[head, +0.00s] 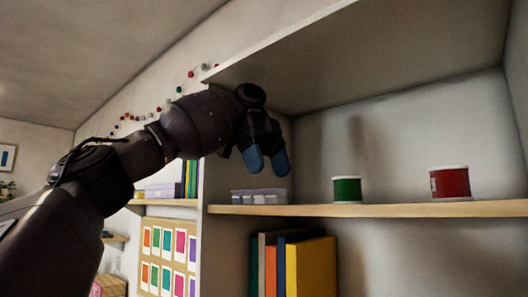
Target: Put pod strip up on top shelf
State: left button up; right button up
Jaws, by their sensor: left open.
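A low, pale translucent strip with several whitish compartments, which looks like the pod strip (261,197), sits on the upper wooden shelf (400,210) near its left end. My left gripper (267,163) is just above the strip, with its blue-grey fingertips pointing down. The fingers are apart with nothing visible between them, and a small gap shows between the tips and the strip. My right gripper is out of view.
A green tin (347,190) and a red tin (450,183) stand to the right on the same shelf. A sloping panel (380,45) hangs over it. Upright books (310,268) stand below. A side wall (218,240) borders the shelf on the left.

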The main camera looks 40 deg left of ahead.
pick_arm(q)
jog(key=shift+v, duration=0.85)
jog(key=shift+a+r, duration=0.25)
jog(key=shift+r, duration=0.3)
jog(key=shift+s, duration=0.1)
